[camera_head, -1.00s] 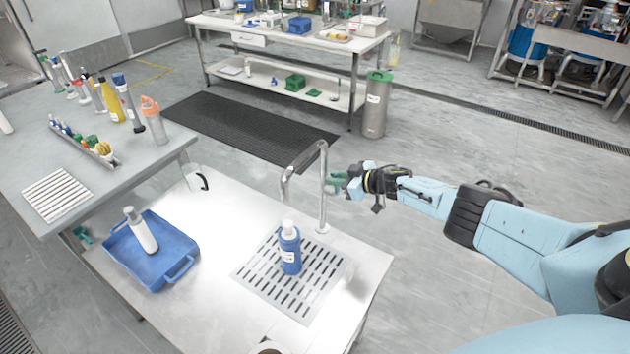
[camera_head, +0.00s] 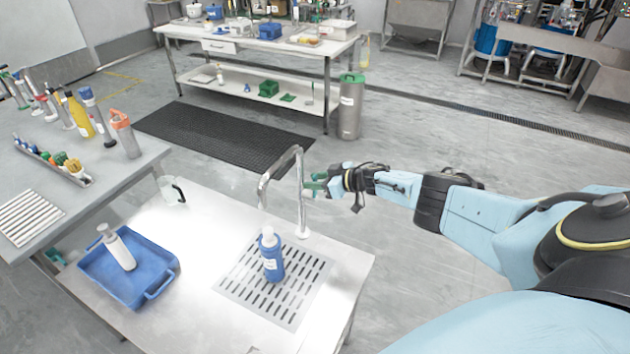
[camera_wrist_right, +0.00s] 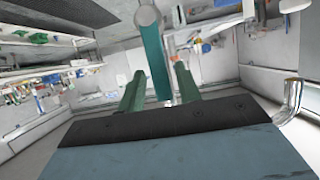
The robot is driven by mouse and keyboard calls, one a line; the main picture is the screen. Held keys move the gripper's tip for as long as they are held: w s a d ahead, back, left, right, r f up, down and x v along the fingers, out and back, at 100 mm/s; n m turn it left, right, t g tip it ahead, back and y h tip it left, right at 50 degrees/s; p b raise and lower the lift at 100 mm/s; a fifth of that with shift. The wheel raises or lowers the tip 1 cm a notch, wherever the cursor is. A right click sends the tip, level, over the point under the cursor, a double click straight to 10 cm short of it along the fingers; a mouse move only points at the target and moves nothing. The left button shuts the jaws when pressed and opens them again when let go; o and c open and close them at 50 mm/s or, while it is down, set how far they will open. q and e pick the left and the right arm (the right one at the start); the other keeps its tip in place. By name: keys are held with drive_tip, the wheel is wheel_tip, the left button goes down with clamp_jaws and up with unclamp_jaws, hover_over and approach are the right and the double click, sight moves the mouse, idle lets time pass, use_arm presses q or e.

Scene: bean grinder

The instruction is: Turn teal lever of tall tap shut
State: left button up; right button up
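The tall chrome tap (camera_head: 302,200) stands at the back edge of the steel counter, with its spout bent over to the left. In the head view, my right gripper (camera_head: 312,185) is beside the tap's upright, and I cannot separate the lever from the green fingers there. In the right wrist view, the teal lever (camera_wrist_right: 155,62) runs between the two green fingers of my right gripper (camera_wrist_right: 160,68). The fingers are apart, with a small gap showing on each side of the lever. My left gripper is not in view.
A blue bottle (camera_head: 271,258) with a white cap stands on the slotted drain grate (camera_head: 241,289) below the spout. A blue tray (camera_head: 103,285) holding a white bottle (camera_head: 117,247) is at the left. Counter between tray and grate is clear.

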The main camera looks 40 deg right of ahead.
idle(0.3)
drive_tip(key=shift+p+v, duration=2.7)
drive_tip(key=shift+v, duration=4)
drive_tip(key=shift+f, duration=0.1)
